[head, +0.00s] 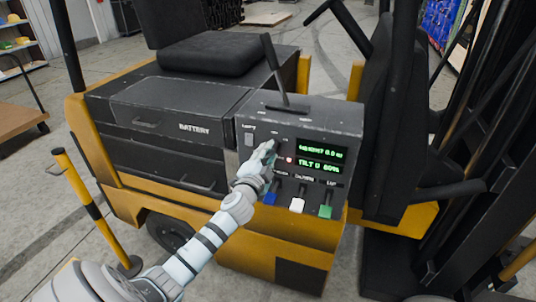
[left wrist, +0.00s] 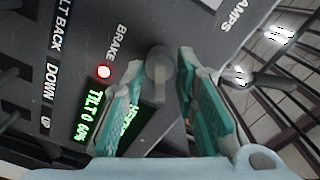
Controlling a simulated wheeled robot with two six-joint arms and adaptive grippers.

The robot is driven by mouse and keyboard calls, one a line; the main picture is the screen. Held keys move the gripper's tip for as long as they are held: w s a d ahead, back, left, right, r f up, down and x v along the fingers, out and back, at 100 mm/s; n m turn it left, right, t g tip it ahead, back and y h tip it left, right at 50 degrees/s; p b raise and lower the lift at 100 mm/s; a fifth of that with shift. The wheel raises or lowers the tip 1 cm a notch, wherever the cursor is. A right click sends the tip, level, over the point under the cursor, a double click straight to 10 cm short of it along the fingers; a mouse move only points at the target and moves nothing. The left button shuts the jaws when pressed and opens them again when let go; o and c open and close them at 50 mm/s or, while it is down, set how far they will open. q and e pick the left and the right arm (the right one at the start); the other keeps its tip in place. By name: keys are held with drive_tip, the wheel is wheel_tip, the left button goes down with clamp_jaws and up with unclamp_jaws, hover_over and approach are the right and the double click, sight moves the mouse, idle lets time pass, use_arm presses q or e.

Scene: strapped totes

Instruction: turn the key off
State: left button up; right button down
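The key (left wrist: 160,66), a grey round-headed piece on the dark panel, shows between my fingers in the left wrist view. My left gripper (left wrist: 160,78) is open, with one teal-padded finger on each side of the key and a small gap on either side. In the head view my left gripper (head: 268,150) is at the front of the forklift's control panel (head: 312,122) and hides the key. Which way the key is turned is hard to tell. My right gripper is not in view.
A red lamp (left wrist: 104,71) beside the BRAKE label is lit, and the green display (head: 320,158) is lit. Blue (head: 270,196), white (head: 298,204) and green (head: 326,210) levers sit below. A tall black lever (head: 273,65) rises from the panel top.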

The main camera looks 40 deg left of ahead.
use_arm(q)
drive_tip(key=shift+c, duration=0.6)
clamp_jaws()
drive_tip(key=shift+f+n, duration=0.1)
drive_tip(key=shift+n, duration=0.2)
drive_tip(key=n+b, duration=0.3)
drive_tip(key=n, duration=0.1)
drive_tip(key=shift+f+n, duration=0.1)
drive_tip(key=shift+n, duration=0.3)
drive_tip(key=n+b, duration=0.2)
drive_tip(key=n, duration=0.1)
drive_tip(key=shift+n, duration=0.3)
drive_tip(key=shift+n+b, duration=0.55)
drive_tip(key=shift+n, duration=0.95)
